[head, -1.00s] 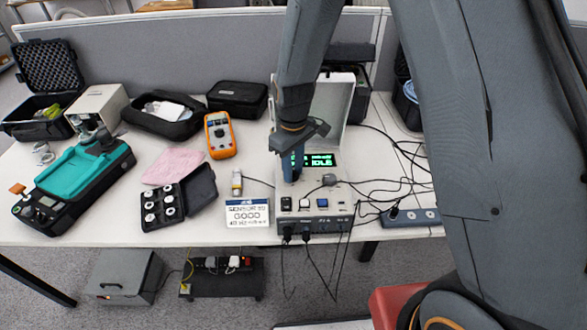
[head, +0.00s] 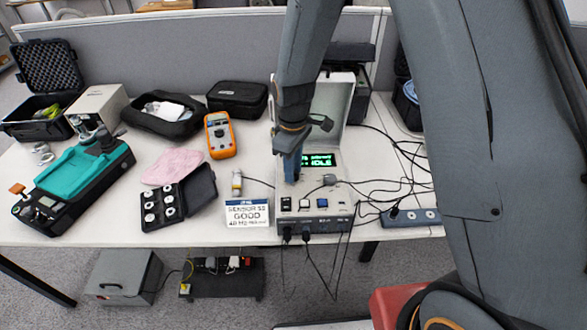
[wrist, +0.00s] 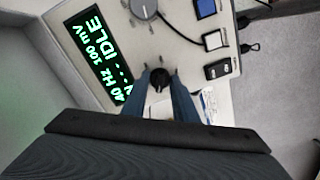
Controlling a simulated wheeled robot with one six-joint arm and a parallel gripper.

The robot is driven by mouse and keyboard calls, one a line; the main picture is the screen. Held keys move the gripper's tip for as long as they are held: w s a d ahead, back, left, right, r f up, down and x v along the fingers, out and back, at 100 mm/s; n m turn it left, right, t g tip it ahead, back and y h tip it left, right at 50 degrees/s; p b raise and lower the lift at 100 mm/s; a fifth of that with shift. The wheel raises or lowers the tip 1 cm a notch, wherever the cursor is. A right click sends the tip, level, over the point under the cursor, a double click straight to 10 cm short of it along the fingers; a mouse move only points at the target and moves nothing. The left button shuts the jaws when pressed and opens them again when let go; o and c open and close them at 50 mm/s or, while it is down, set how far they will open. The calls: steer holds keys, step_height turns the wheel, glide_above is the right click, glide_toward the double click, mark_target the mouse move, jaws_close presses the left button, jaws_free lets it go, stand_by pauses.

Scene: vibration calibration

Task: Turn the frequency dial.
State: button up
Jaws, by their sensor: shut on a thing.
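The calibrator (head: 315,226) is a grey-white case with an open lid, on the front of the table. Its green-on-black display (head: 320,160) also shows in the wrist view (wrist: 96,50), reading 40 Hz, 100 mV and IDLE. The frequency dial (wrist: 160,77) is a small black knob beside the display in the wrist view. My gripper (wrist: 162,84) is shut on it, one blue finger on each side. In the head view my gripper (head: 291,176) reaches down to the panel and hides the dial.
Square switches (head: 304,203) line the panel front. Loose cables and a power strip (head: 410,217) lie right.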

steer(key=o, duration=1.1)
steer(key=shift+c, duration=0.2)
steer(key=shift+r+b, duration=0.9)
steer(key=shift+r, duration=3.05)
steer(key=s+d+r+m+t, duration=0.1)
steer(key=s+d+r+m, duration=0.3)
steer(key=s+d+m, duration=0.7)
steer(key=s+d, duration=0.4)
steer(key=shift+s+m, duration=0.2)
steer(key=shift+m, duration=0.1)
